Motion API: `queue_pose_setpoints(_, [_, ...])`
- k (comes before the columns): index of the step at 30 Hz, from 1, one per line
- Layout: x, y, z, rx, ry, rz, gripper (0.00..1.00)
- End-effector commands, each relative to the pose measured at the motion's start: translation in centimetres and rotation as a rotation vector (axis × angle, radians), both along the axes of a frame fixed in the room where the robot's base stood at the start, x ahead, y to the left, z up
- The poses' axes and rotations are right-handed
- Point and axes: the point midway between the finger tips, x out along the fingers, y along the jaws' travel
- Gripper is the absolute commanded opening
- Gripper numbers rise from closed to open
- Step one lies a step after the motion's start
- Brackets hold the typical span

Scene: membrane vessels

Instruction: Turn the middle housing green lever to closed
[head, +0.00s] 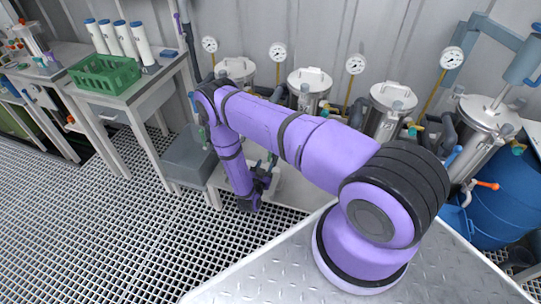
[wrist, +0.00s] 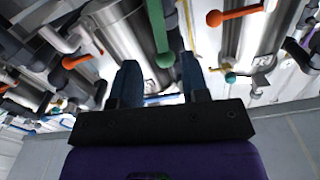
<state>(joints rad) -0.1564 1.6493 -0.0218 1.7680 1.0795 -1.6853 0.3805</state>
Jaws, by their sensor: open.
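In the wrist view a green lever (wrist: 158,35) with a rounded end lies along a steel housing (wrist: 125,42). Its rounded end is between the tips of my gripper (wrist: 159,63) in the picture. The two dark fingers are apart, one on each side of it. I cannot tell whether they touch it or how far off it is. In the head view my gripper (head: 262,180) is low in front of the bench, below the row of steel vessels (head: 309,86). My arm hides part of the vessels and fittings there, and I cannot make out this lever.
Orange levers flank the green one, one at the right (wrist: 235,15) and one at the left (wrist: 76,60). Pipes and valves crowd both sides. A green basket (head: 104,74) stands on the left table. A blue barrel (head: 512,190) stands at the right. The grated floor at left is open.

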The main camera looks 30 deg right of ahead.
Motion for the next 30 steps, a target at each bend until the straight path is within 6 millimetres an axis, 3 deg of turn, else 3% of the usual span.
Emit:
queue_pose_setpoints(6, [2.5, -3.2, 0.0, 0.001, -0.002, -0.001, 0.41])
queue_pose_setpoints(12, [4.0, -5.1, 0.0, 0.001, -0.001, -0.001, 0.41])
queue_pose_setpoints(25, [4.6, -5.9, 0.0, 0.001, 0.000, 0.001, 0.41])
queue_pose_setpoints(26, [4.6, -5.8, 0.0, 0.001, 0.000, 0.001, 0.39])
queue_pose_setpoints(30, [4.6, -5.8, 0.0, 0.001, 0.001, 0.001, 0.07])
